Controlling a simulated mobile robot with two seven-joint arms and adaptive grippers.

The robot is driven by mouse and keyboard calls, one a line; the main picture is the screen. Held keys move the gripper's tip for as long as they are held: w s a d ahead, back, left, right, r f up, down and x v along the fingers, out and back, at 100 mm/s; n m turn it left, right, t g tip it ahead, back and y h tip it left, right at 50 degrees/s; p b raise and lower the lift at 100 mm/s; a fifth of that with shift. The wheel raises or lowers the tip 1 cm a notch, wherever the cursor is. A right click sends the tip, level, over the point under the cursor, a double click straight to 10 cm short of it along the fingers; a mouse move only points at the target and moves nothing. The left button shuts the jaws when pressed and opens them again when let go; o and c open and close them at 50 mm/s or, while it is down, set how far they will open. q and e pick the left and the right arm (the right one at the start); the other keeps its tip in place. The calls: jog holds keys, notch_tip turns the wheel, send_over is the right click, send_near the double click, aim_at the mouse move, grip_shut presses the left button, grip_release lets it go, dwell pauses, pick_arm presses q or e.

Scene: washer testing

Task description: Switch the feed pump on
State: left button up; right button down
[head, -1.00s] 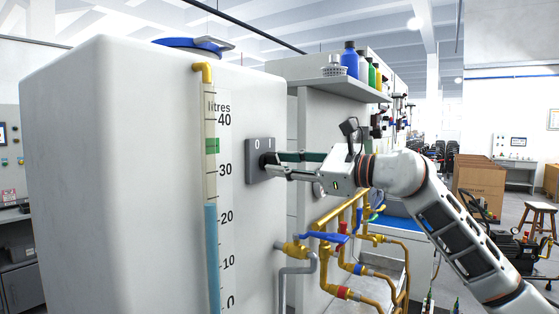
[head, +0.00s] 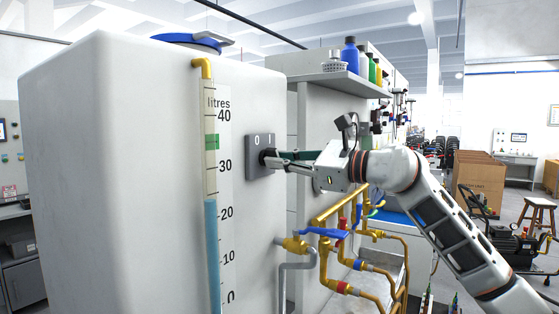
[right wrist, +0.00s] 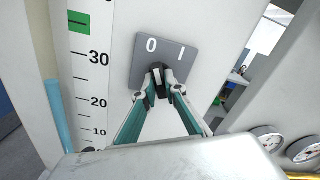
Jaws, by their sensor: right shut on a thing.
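The grey switch plate (head: 256,143), marked 0 on the left and I on the right, is on the front of the white tank (head: 120,170). A black knob (right wrist: 158,80) stands out below the marks. My right gripper (head: 274,159) reaches in from the right and is shut on this knob. In the right wrist view, both fingertips (right wrist: 158,89) press on the knob's sides. They partly hide it, and I cannot tell which mark it points at. My left gripper is not in view.
The tank's level tube (head: 211,250) shows blue liquid a little above 20 litres, below a green band (head: 211,141). Brass pipes with a blue-handled valve (head: 323,233) stand below my right arm. A shelf (head: 340,84) with bottles is above it.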

jog(key=m, duration=1.1)
jog(key=shift+r, duration=0.1)
jog(key=shift+m, duration=0.3)
dwell(0.4)
jog(key=c, duration=2.1)
grip_release()
jog(key=v, duration=1.2)
